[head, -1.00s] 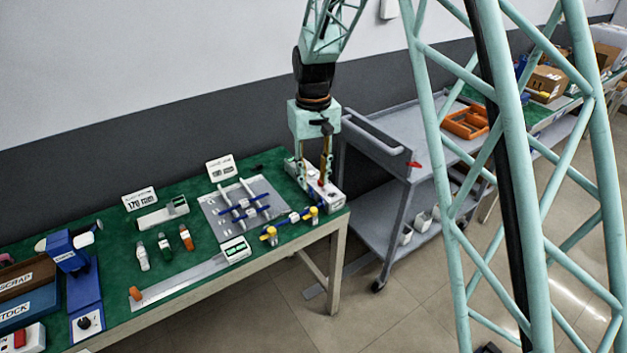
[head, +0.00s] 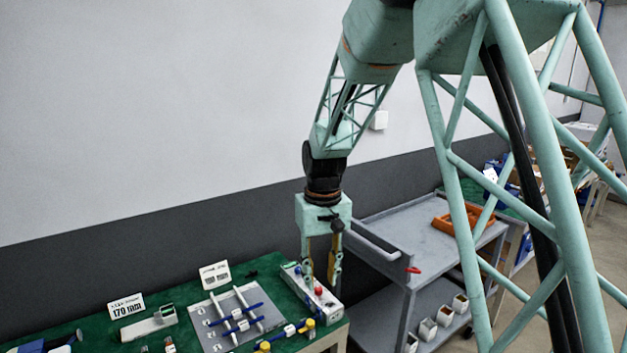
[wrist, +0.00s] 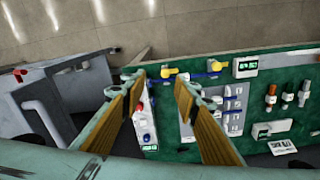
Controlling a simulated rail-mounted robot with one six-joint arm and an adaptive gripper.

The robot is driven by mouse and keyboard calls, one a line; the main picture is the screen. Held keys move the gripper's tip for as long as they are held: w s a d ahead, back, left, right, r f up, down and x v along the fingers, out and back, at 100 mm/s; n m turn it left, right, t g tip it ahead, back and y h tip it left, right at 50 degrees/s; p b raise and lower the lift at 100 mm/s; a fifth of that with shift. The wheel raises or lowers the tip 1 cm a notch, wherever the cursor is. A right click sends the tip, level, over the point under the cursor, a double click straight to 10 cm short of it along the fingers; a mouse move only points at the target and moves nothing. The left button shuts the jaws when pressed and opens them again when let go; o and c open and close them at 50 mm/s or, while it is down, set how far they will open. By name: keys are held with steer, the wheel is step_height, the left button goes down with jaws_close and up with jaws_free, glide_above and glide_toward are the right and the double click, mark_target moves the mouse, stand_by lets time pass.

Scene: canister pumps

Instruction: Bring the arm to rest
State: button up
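My gripper (head: 321,278) hangs pointing down over the right end of the green-topped table, by a white box (head: 296,272) with a red knob (head: 318,290). Its two fingers stand apart with nothing between them, as the wrist view also shows (wrist: 160,85). In the wrist view the white box (wrist: 143,112) lies below, partly seen between the fingers. The fingertips seem to be above the box; the exact gap cannot be told.
A grey cart (head: 375,215) with an orange tray (head: 462,226) stands right of the table. A grey plate with blue-handled bars (head: 236,326) lies left of the box. A label stand (head: 215,275) is behind it. The air above the table is clear.

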steer(key=s+d+r+m+t, duration=0.1)
steer(key=s+d+r, duration=0.5)
steer(key=s+r, duration=0.4)
steer(key=s+d+r+m+t, duration=0.1)
steer(key=s+d+r, duration=0.5)
steer(key=s+r, duration=0.35)
steer(key=s+d+r, duration=0.1)
steer(key=s+d, duration=0.2)
steer(key=s, duration=0.9)
steer(key=s+d+r+m+t, duration=0.1)
steer(key=s+d, duration=0.3)
steer(key=s, duration=0.9)
steer(key=shift+s+r+m+t, duration=0.25)
steer(key=shift+s+m+t, duration=0.05)
